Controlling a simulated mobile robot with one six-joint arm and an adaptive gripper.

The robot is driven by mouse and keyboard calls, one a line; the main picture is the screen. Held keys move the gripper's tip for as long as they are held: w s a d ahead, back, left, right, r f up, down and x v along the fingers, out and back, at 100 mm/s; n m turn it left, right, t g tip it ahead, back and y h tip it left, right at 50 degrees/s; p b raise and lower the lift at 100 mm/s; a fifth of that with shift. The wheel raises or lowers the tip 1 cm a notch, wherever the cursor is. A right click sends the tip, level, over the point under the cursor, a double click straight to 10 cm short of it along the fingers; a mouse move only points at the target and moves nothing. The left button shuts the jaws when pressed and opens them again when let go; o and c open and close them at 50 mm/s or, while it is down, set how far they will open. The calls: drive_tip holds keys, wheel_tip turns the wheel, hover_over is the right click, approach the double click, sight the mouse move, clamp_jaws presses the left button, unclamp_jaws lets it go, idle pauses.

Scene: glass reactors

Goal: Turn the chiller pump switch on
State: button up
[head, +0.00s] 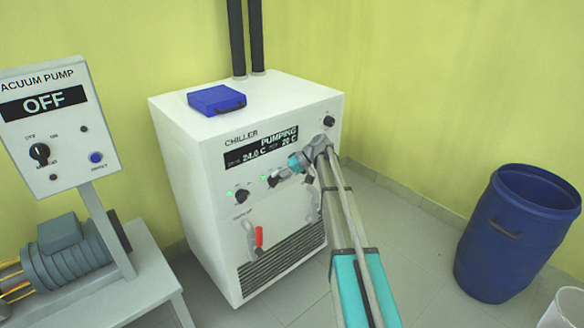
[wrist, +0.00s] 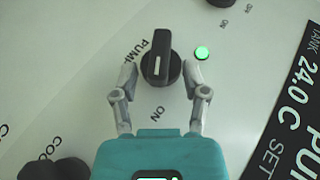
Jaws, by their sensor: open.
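The chiller (head: 215,150) is a white cabinet whose display (head: 262,146) reads PUMPING, 24.0 C and 20 C. In the wrist view the black pump knob (wrist: 161,56) has a white pointer line on its ridge, aimed down the picture towards the printed ON. A green lamp (wrist: 202,52) beside it is lit. My gripper (wrist: 161,70) is open, with one finger on either side of the knob and small visible gaps. In the head view my gripper (head: 277,178) is at the chiller's front panel and hides part of this knob.
Another black knob (head: 243,196) is to the left on the panel, and one (head: 329,121) is at upper right. A red-handled valve (head: 259,238) is below. A blue box (head: 216,100) lies on the chiller. The vacuum pump panel (head: 60,125) reads OFF. A blue barrel (head: 505,255) stands right.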

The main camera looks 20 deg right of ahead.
sight(276, 180)
drive_tip(key=h+p, duration=0.1)
drive_tip(key=t+h+p, duration=0.1)
drive_tip(key=p, duration=0.1)
drive_tip(key=r+n+h+p, duration=0.1)
drive_tip(key=shift+s+a+h+p, duration=0.25)
drive_tip(key=shift+a+h+p, duration=0.15)
drive_tip(key=h, duration=0.1)
drive_tip(key=t+h+p, duration=0.1)
drive_tip(key=shift+s+a+n+h+p, duration=0.15)
drive_tip(key=shift+a+n+h+p, duration=0.1)
drive_tip(key=shift+n+h+p, duration=0.05)
drive_tip(key=h, duration=0.1)
drive_tip(key=t+h, duration=0.1)
drive_tip(key=shift+s+a+n+h+p, duration=0.1)
drive_tip(key=shift+a+n+h+p, duration=0.2)
drive_tip(key=shift+p, duration=0.05)
drive_tip(key=shift+s+d+r+t+p, duration=0.15)
drive_tip(key=shift+r+t+p, duration=0.15)
drive_tip(key=shift+r+p, duration=0.45)
drive_tip(key=p+v, duration=1.2)
drive_tip(key=v, duration=0.1)
drive_tip(key=s+a+r+m+g+p, duration=0.1)
drive_tip(key=s+r+m+p, duration=0.1)
drive_tip(key=s, duration=0.8)
drive_tip(key=s+a+r+m+g+h+p, duration=0.1)
drive_tip(key=s+r+g+p, duration=0.1)
drive_tip(key=s, duration=0.8)
drive_tip(key=shift+a+r+m+p, duration=0.4)
drive_tip(key=shift+r+p, duration=0.15)
drive_tip(key=shift+p, duration=0.6)
